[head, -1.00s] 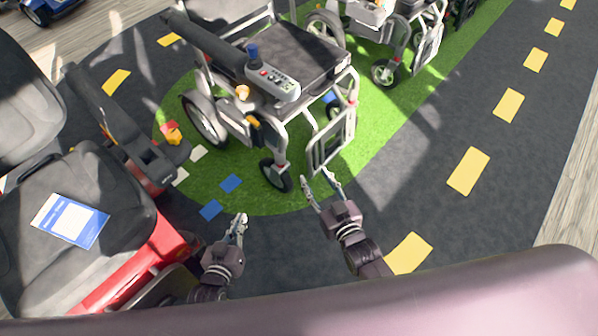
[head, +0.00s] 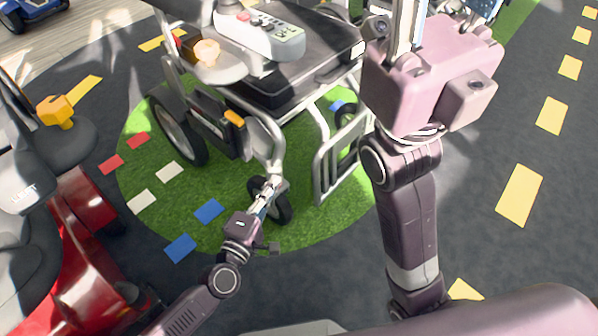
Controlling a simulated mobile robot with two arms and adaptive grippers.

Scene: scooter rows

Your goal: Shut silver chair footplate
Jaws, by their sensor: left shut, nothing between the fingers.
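The silver chair (head: 300,65) stands on the green patch with its black seat and joystick panel facing me. Its silver footplate frame (head: 325,165) is at the chair's lower front, right of the front caster; my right arm covers part of its right side. My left gripper (head: 268,196) is shut and empty at the front caster, left of the footplate. I cannot tell whether it touches the chair. My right gripper (head: 445,12) is raised high and close to the camera; its fingers spread apart, with the tips cut off by the top edge.
A red scooter (head: 75,240) stands close at the left, with an orange knob (head: 55,110) above it. A blue vehicle (head: 30,10) is at the far left. Dark floor with yellow dashes (head: 520,195) is open on the right.

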